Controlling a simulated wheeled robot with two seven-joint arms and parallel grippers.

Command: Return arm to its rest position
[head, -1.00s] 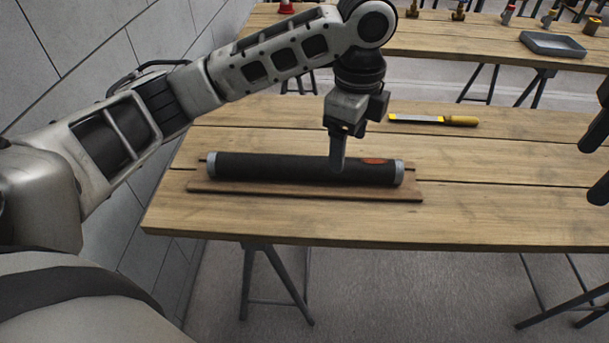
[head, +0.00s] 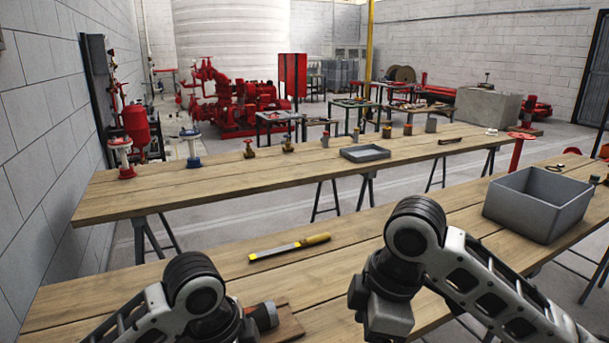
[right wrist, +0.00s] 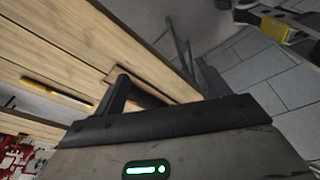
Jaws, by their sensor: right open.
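My right arm comes in at the lower right of the head view. The body of its right gripper (head: 386,312) hangs over the near table, its fingers cut off by the lower edge.
A yellow-handled file (head: 290,247) lies on the near table (head: 180,270). A grey bin (head: 540,205) stands at the table's right. The second table (head: 240,180) holds a grey tray (head: 365,153) and several fittings. Red pump equipment (head: 240,105) stands farther back.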

